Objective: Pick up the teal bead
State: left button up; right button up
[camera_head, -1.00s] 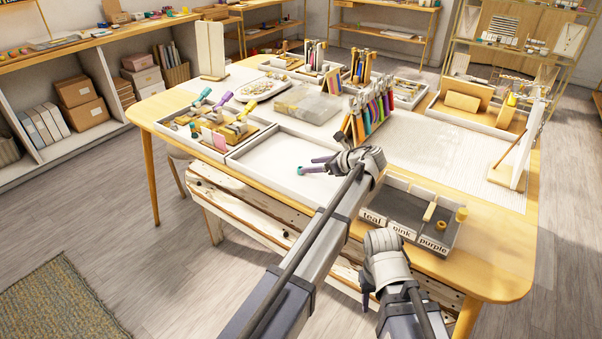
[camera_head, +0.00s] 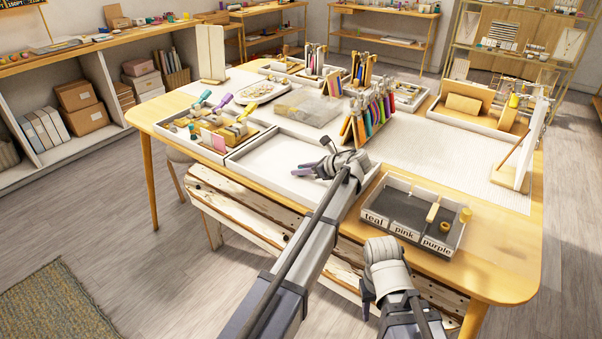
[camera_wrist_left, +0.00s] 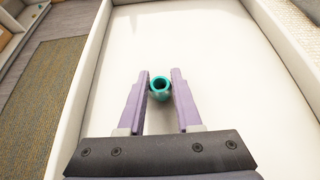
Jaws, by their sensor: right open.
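The teal bead (camera_wrist_left: 160,88) is a small ring-like piece with its hole facing up. In the left wrist view it sits between the purple fingertips of my left gripper (camera_wrist_left: 160,80), with almost no gap on either side. I cannot tell whether the fingers press on it. In the head view my left gripper (camera_head: 304,171) is low over the white tray (camera_head: 262,166), and the bead is hidden there. My right gripper (camera_head: 366,300) is open, in front of the table's near edge, away from the bead.
Pliers in a rack (camera_head: 368,117) stand behind my left gripper. A tray of tools (camera_head: 205,135) is at left.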

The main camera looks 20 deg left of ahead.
pick_arm(q)
grip_shut()
jog(key=shift+r, duration=0.1)
notch_tip(320, 180, up, 10)
jog(key=p, duration=1)
